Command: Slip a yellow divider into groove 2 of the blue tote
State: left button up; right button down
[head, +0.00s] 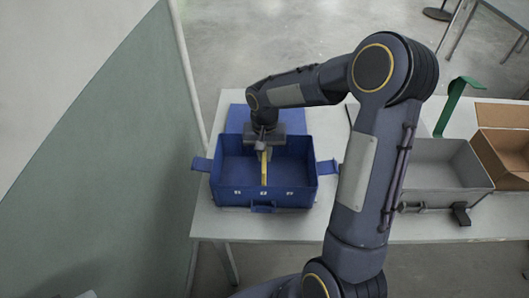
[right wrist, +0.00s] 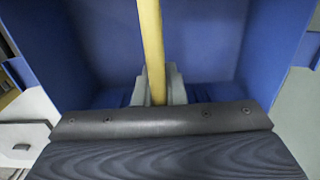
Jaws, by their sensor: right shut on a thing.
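The blue tote (head: 220,180) stands open on the table, with its lid flap folded back and a handle tab at each side. Three small pale marks show on its front wall. My right gripper (head: 263,146) is over the tote, shut on the yellow divider (head: 264,168). The divider is seen edge-on, running front to back inside the tote near its middle, in line with the middle mark. In the right wrist view, the yellow divider (right wrist: 152,45) sits between the grey fingers of my right gripper (right wrist: 158,88). I cannot tell whether its edges sit in a groove. My left gripper is not in view.
A grey bin (head: 460,168) and a brown box (head: 503,150) stand to the right on the white table (head: 225,225). A green strip (head: 451,105) rises behind the grey bin. A grey-green panel (head: 125,180) is close on the tote's left.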

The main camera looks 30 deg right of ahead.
jog(key=shift+f+b, duration=1)
jog(key=shift+f, duration=0.3)
jog(key=c, duration=1.4)
grip_release()
jog(key=c, duration=0.3)
jog(key=shift+r, duration=0.15)
jog(key=shift+r+p, duration=2.95)
jog(key=shift+r, duration=1)
